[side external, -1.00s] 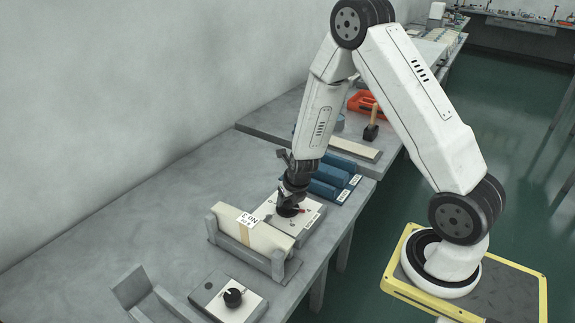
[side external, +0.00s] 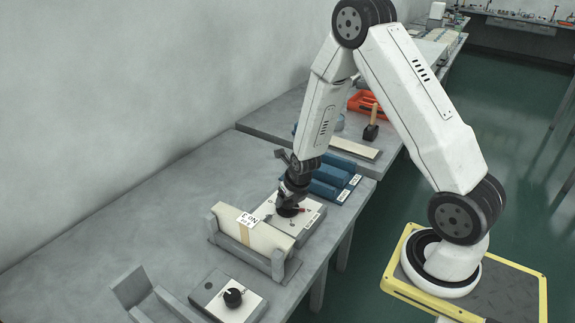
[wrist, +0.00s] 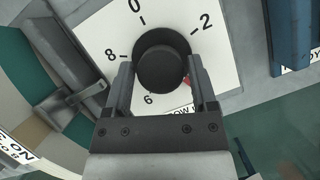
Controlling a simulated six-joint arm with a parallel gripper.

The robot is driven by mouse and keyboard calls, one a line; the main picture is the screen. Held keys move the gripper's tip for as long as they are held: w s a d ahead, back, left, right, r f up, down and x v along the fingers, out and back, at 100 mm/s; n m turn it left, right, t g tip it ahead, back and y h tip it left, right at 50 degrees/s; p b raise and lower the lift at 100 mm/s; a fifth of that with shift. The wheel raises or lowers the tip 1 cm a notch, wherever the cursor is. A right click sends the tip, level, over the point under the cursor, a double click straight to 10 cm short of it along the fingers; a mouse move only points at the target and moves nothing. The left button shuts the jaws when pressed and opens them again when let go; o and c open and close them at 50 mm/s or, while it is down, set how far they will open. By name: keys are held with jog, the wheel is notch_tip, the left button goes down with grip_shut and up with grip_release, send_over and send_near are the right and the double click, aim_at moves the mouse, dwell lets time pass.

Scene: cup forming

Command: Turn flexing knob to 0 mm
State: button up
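A round black knob (wrist: 162,66) sits on a white dial plate (wrist: 108,28) in the wrist view. The numbers 0, 2, 6 and 8 show around it; the 4 area is hidden by a finger. A red pointer (wrist: 187,81) shows at the knob's lower right, beside the right finger and away from the 0. My gripper (wrist: 160,72) has one finger on each side of the knob. I cannot tell whether both fingers touch it. In the side view my gripper (side external: 291,201) is down over the knob on its control box (side external: 306,222), largely hiding it.
A cream block (side external: 262,238) with a label stands in a grey holder left of the box. A second control box (side external: 215,286) with a black knob (side external: 233,297) is nearer the front. Blue blocks (side external: 326,188) lie close behind. The table (side external: 130,215) is clear at left.

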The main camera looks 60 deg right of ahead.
jog(key=shift+o, duration=0.9)
jog(key=shift+m+g+h, duration=0.35)
jog(key=shift+m+h, duration=0.15)
jog(key=shift+m, duration=1.15)
jog(key=shift+m+g+h, duration=0.35)
jog(key=shift+m+h, duration=0.15)
jog(key=shift+m, duration=1.15)
jog(key=shift+a+m, duration=0.1)
jog(key=shift+m, duration=0.3)
